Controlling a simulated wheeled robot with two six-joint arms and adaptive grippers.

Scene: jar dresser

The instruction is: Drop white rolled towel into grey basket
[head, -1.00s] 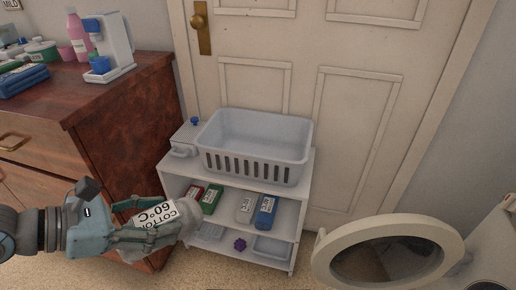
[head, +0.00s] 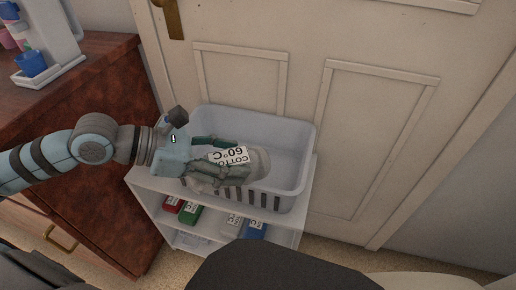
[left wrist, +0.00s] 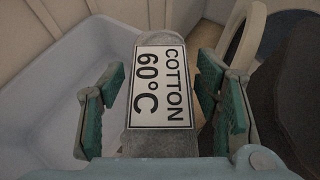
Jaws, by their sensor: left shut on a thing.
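The rolled towel (head: 258,160) looks greyish-white and carries a white "COTTON 60°C" label. My left gripper (head: 222,158) is shut on it, with green-padded fingers on both sides. The towel also fills the middle of the left wrist view (left wrist: 162,55) between the fingers (left wrist: 160,108). The light grey basket (head: 300,165) stands on top of the white shelf unit. In the head view the towel is over the basket's front left part, and the gripper hides some of its front rim. I cannot tell the towel's exact height above the basket. My right gripper is not in view.
The white shelf unit (head: 150,190) holds several coloured boxes, such as a green one (head: 189,214) and a blue one (head: 255,229). A dark wooden dresser (head: 100,120) stands at left. A cream door (head: 340,60) closes off the back.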

